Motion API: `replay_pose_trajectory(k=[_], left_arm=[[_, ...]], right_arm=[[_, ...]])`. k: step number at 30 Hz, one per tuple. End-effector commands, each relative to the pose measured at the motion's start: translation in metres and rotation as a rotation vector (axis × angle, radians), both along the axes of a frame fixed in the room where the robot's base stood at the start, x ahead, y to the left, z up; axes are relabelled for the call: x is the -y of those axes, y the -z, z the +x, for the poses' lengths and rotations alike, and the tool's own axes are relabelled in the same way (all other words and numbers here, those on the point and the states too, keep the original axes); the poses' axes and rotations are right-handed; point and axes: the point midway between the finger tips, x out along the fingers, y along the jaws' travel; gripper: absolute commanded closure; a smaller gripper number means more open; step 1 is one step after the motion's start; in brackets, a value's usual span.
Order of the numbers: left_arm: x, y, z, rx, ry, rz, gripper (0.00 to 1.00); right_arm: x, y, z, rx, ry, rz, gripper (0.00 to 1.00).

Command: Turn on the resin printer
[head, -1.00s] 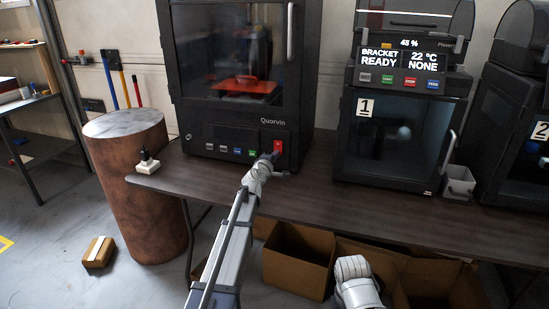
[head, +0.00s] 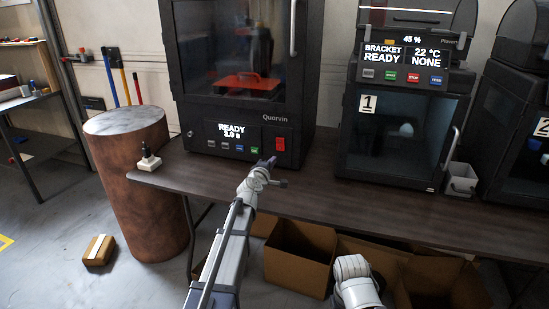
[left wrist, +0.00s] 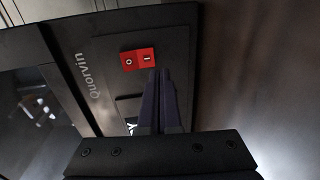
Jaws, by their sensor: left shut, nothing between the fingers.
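The Quorvin printer (head: 245,75) is a tall black machine with a glass door, standing at the left end of the table. Its small display (head: 232,130) is lit and begins with READY. A red rocker switch (head: 280,144), marked O and I, is on its lower right front. The switch also shows in the left wrist view (left wrist: 138,59). My left gripper (head: 269,163) is shut and empty, just below and in front of the switch, and looks apart from it. Its dark fingers (left wrist: 160,74) point toward the panel. My right gripper is out of the picture; only part of that arm shows.
Printer 1 (head: 400,135) and printer 2 (head: 518,120) stand to the right on the table (head: 320,190), with a small grey bin (head: 461,182) between them. Open cardboard boxes (head: 298,262) are below.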

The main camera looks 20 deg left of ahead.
Motion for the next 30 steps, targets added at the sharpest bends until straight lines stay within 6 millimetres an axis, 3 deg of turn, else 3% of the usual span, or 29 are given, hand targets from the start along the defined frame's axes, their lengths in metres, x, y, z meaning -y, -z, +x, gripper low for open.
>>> replay_pose_trajectory(k=[1,3,10,26,28,30], left_arm=[[0.0,0.004,-0.018,0.0,0.0,-0.001,1.0],[0.0,0.006,-0.034,0.0,0.0,-0.001,1.0],[-0.002,0.011,-0.074,0.0,0.001,-0.001,1.0],[-0.002,0.011,-0.079,-0.001,0.002,0.0,1.0],[0.005,0.008,-0.081,-0.009,0.019,0.014,1.0],[0.024,0.003,-0.085,-0.035,0.07,0.057,1.0]], right_arm=[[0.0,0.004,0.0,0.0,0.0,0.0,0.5],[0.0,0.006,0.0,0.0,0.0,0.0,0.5],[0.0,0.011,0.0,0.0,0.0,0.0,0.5],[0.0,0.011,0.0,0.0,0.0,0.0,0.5],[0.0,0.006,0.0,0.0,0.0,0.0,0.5],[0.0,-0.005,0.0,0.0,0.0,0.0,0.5]])
